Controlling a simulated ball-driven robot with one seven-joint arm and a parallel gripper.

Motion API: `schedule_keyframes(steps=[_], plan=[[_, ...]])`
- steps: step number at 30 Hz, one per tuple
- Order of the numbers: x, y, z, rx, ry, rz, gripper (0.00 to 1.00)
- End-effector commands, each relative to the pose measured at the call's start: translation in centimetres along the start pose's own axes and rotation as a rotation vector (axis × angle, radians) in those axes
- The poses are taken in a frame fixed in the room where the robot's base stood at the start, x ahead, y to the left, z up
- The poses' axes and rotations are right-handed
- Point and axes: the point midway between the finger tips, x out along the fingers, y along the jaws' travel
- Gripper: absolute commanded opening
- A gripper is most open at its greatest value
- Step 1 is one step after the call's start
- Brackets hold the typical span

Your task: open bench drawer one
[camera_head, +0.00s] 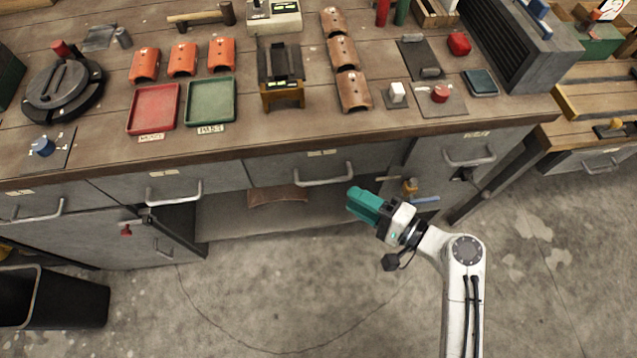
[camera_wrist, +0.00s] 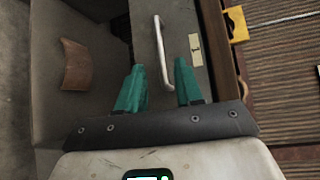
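A grey bench drawer (camera_head: 270,170) with a silver bar handle (camera_head: 325,181) is under the middle of the bench top and looks closed. My gripper (camera_head: 355,203), with teal fingers, is just right of and below this handle in the head view. In the wrist view my gripper (camera_wrist: 160,82) is open and empty. The handle (camera_wrist: 161,50) runs lengthwise ahead, in line with the gap between the fingers, and nothing is gripped. A pale label (camera_wrist: 195,50) is on the drawer front (camera_wrist: 183,22); I cannot read it surely, nor tell the drawer's number.
Other drawers have handles at the left (camera_head: 174,195) and right (camera_head: 469,160). The wooden bench top (camera_head: 290,135) overhangs them and holds trays and parts. An open shelf below holds a brown curved piece (camera_head: 278,196). A black bin (camera_head: 60,305) stands lower left. The concrete floor is clear in front.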

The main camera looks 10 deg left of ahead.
Motion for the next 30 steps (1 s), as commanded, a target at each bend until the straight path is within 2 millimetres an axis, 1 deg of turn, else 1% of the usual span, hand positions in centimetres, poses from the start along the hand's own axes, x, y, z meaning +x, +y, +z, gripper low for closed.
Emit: schedule_keyframes(steps=[12,15,18,21,30], plan=[[7.1,0.0,0.2,-0.003,-0.005,0.004,0.36],[8.4,0.1,0.1,-0.002,-0.004,0.004,0.36],[9.4,0.1,0.2,-0.003,-0.004,0.005,0.36],[9.9,0.1,0.1,-0.003,-0.003,0.005,0.36],[10.1,0.1,0.1,-0.004,-0.002,0.005,0.36]])
